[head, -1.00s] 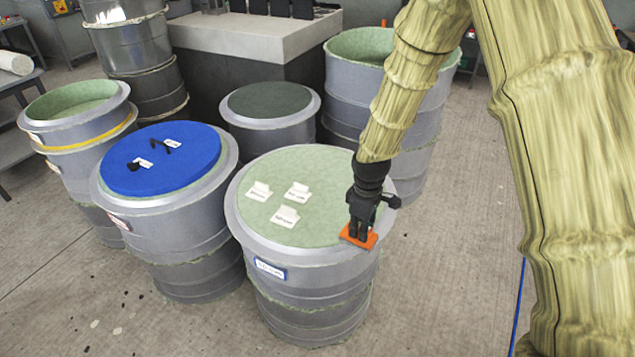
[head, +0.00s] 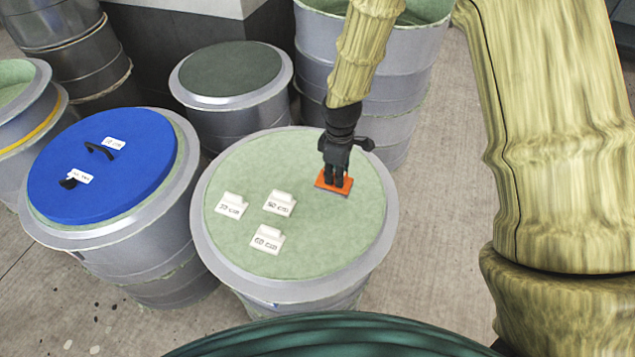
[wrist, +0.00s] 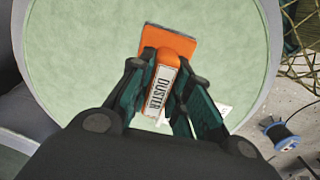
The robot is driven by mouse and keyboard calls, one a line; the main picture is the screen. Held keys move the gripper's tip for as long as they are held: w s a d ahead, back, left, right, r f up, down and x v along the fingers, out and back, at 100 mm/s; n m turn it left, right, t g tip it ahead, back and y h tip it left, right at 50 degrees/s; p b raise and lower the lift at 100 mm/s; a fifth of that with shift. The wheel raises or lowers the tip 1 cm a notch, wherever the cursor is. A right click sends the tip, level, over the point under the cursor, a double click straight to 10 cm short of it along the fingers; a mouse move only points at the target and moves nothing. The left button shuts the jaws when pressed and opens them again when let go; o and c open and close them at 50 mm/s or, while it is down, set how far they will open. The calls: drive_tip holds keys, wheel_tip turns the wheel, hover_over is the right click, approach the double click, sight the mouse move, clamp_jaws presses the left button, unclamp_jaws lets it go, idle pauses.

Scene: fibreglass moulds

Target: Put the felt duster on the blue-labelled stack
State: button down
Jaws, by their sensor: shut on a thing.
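My gripper (head: 335,181) is shut on the felt duster (head: 320,186), an orange block with a flat base. In the wrist view, the duster (wrist: 170,32) shows a white label reading DUSTER between the fingers (wrist: 160,82). The duster is over the right part of the pale green top of the stack (head: 300,160) in the middle. Whether it touches the top or hovers just above it, I cannot tell.
Three white size blocks (head: 279,203) stand on the left half of the green top. A blue-topped stack (head: 75,170) with a black handle is on the left, and a dark-topped one (head: 232,70) stands behind. The green top is clear around the duster.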

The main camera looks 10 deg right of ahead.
sight(336, 189)
drive_tip(key=shift+s+d+f+p, duration=0.1)
drive_tip(key=shift+s+f+p, duration=0.25)
drive_tip(key=shift+s+f, duration=0.75)
drive_tip(key=shift+s+r, duration=0.2)
drive_tip(key=shift+s, duration=0.15)
drive_tip(key=w+f, duration=0.1)
drive_tip(key=f, duration=0.1)
drive_tip(key=w+f+p, duration=0.1)
drive_tip(key=f, duration=0.1)
drive_tip(key=shift+w+f, duration=0.1)
drive_tip(key=shift+w, duration=0.05)
drive_tip(key=shift+f, duration=0.3)
drive_tip(key=shift+s+f, duration=0.2)
drive_tip(key=shift+s, duration=0.35)
drive_tip(key=shift+w+f, duration=0.4)
drive_tip(key=shift+s, duration=0.25)
drive_tip(key=c, duration=1.3)
unclamp_jaws()
drive_tip(key=shift+r, duration=0.1)
